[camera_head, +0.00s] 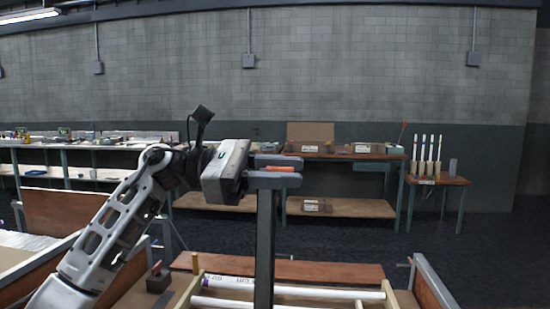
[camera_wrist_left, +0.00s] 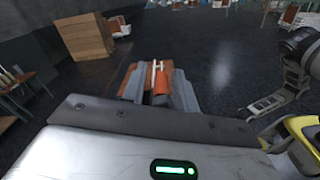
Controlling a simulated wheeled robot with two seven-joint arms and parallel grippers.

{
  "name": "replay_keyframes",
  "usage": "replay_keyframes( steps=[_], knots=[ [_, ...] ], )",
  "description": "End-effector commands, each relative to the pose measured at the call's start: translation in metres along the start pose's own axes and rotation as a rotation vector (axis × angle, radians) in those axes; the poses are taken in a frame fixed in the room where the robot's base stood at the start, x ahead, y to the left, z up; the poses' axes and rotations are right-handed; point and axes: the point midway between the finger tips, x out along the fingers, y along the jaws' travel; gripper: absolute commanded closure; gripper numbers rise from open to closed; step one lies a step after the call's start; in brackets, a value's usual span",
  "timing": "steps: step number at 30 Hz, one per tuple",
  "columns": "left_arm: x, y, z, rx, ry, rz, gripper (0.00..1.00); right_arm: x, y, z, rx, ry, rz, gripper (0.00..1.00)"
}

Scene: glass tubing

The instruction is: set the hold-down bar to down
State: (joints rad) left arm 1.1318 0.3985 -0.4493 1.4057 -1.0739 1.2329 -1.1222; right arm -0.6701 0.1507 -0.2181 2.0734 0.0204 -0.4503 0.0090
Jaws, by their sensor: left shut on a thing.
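The hold-down bar (camera_head: 265,245) is a dark grey bar that stands upright in the head view, over the front wooden frame. Its lower end runs out of the picture. My left gripper (camera_head: 275,174) is at its top, shut on an orange-red piece (camera_head: 280,169) there, which I take to be the bar's grip. In the left wrist view the orange piece (camera_wrist_left: 161,99) sits between the grey fingers.
White tubes (camera_head: 235,283) lie in the wooden frame below the bar. A wooden board (camera_head: 320,271) is behind it. A dark block (camera_head: 158,280) stands at left. Benches line the wall, and a small table (camera_head: 438,181) with upright tubes stands at right. The space around the bar's top looks clear.

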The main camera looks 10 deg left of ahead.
Motion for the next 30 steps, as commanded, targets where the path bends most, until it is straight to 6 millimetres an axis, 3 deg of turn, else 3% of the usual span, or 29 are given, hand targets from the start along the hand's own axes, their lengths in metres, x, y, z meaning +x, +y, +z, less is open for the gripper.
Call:
replay_keyframes(
  steps=[6,15,30],
  knots=[
    [0.001,0.033,-0.026,-0.09,0.006,-0.003,1.0,-0.003,0.002,-0.005,-0.014,-0.004,0.003,0.55],
    [0.001,0.062,-0.054,-0.174,0.008,-0.004,1.0,-0.004,0.003,-0.007,-0.013,-0.002,0.006,0.55],
    [0.001,0.081,-0.075,-0.232,0.009,-0.005,1.0,-0.004,0.001,-0.009,0.001,-0.001,0.01,0.55]
  ],
)
